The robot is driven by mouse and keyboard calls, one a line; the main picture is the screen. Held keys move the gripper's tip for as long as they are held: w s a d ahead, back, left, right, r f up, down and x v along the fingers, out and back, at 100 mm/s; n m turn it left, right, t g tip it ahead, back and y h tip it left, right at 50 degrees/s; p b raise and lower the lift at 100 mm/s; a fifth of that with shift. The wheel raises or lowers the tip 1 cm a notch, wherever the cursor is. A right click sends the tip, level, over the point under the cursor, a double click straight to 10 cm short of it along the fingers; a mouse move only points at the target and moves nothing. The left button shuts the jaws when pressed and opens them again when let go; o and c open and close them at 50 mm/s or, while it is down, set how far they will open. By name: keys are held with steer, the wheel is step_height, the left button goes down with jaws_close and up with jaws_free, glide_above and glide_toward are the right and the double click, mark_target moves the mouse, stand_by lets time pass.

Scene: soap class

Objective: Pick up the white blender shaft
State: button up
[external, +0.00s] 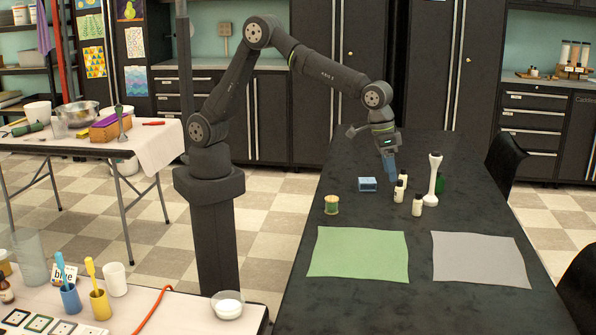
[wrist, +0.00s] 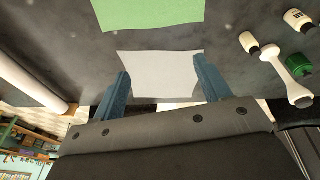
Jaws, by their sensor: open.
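The white blender shaft (external: 433,182) stands upright on the dark table, wide at its base and thicker at the top. In the wrist view the shaft (wrist: 287,68) is at the right side, slanted. My gripper (external: 389,173) is above the table, left of the shaft and apart from it, with blue fingers pointing down. In the wrist view my gripper (wrist: 160,66) has its two fingers spread with nothing between them.
Small white bottles (external: 417,205) with dark caps and a green object (external: 440,182) crowd the shaft. A blue block (external: 367,184) and a green-and-tan spool (external: 331,204) are to the left. A green mat (external: 358,254) and a grey mat (external: 480,258) lie bare in front.

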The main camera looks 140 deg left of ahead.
steer(key=s+a+r+y, duration=0.1)
steer(key=s+a+r, duration=0.2)
steer(key=a, duration=0.7)
steer(key=s+a+r+y, duration=0.15)
steer(key=s+a, duration=0.25)
steer(key=a, duration=0.5)
steer(key=n, duration=0.1)
glide_toward(435, 152)
steer(key=shift+x, duration=5.8)
steer(key=shift+s+a, duration=0.1)
steer(key=shift+s, duration=0.05)
jaws_close()
steer(key=shift+r, duration=0.2)
